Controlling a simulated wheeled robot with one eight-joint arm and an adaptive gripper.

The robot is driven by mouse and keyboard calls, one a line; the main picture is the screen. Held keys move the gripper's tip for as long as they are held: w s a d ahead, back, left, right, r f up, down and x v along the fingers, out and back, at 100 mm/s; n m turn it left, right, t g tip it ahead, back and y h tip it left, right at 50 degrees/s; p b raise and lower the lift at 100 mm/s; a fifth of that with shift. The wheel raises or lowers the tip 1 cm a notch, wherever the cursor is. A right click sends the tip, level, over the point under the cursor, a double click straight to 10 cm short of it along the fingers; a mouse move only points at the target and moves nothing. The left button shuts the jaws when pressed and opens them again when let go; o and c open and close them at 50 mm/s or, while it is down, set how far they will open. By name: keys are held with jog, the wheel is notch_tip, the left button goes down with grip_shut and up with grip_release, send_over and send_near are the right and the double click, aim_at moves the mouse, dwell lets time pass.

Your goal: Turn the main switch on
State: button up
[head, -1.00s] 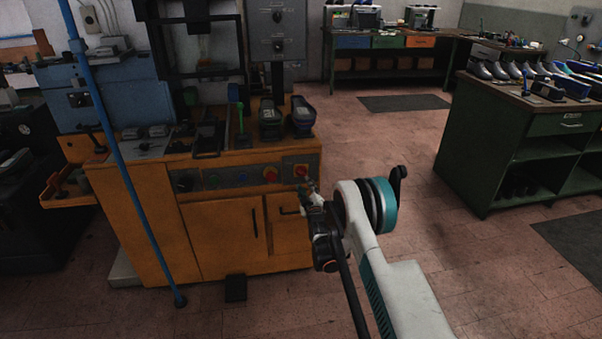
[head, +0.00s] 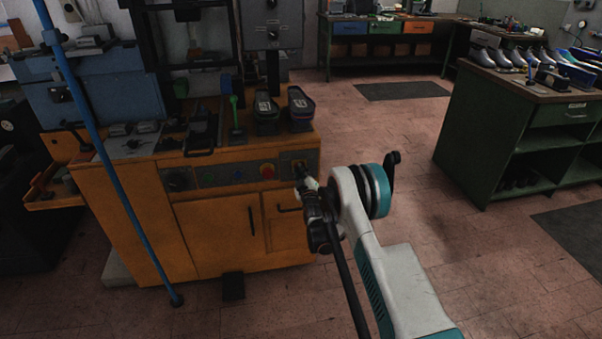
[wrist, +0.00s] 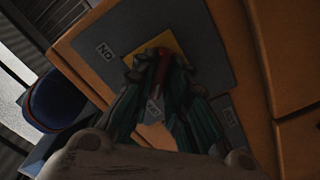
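The main switch is a red knob (wrist: 162,62) on a yellow plate (wrist: 168,42), set in a grey panel at the right end of the orange machine's front. In the wrist view an "ON" label (wrist: 104,50) lies left of the plate, and another label (wrist: 228,117) lies to the lower right. My gripper (wrist: 161,70) has its dark green fingers on both sides of the red knob, close against it. In the head view my gripper (head: 299,174) reaches the panel's right end and hides most of the switch. The knob's exact angle is hard to read.
A red button (head: 267,171) sits just left of the switch on the same panel. Below are orange cabinet doors (head: 218,236) with black handles. A blue pole (head: 107,160) stands at the left. A green bench (head: 520,140) stands to the right, with open floor between.

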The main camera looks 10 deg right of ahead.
jog(key=shift+m, duration=0.3)
grip_shut()
jog(key=shift+f+m, duration=0.1)
jog(key=shift+m, duration=8.5)
jog(key=o, duration=0.7)
grip_release()
